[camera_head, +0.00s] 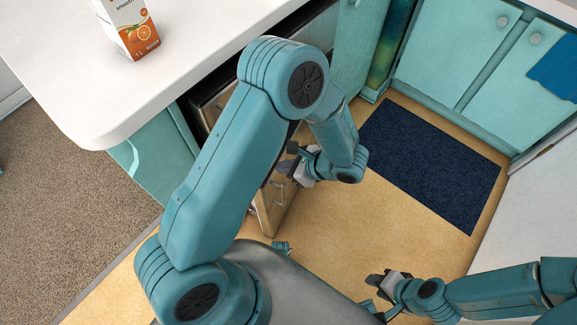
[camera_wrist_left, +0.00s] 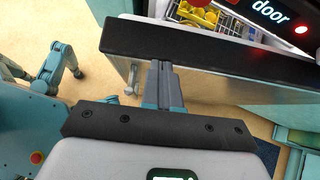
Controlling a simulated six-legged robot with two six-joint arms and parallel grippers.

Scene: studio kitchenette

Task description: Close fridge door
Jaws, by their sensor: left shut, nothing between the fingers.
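The fridge door stands open. In the left wrist view its black top edge (camera_wrist_left: 225,58) crosses the picture, with its metallic face below. In the head view a strip of the reflective door (camera_head: 273,207) shows beneath my left arm, which hides much of it. My left gripper (camera_head: 284,165) is shut and empty beside the door. In the wrist view its fingertips (camera_wrist_left: 162,68) are at the black edge, but I cannot tell if they touch. My right gripper (camera_head: 375,288) is low over the floor, away from the door; its jaw opening is unclear.
A white counter (camera_head: 70,50) holds an orange-and-white carton (camera_head: 128,28). Past the door edge, a wire basket (camera_wrist_left: 225,22) holds yellow items, beside a lit display reading "door" (camera_wrist_left: 265,12). A dark blue mat (camera_head: 430,165) lies on the otherwise open floor before teal cabinets (camera_head: 455,45).

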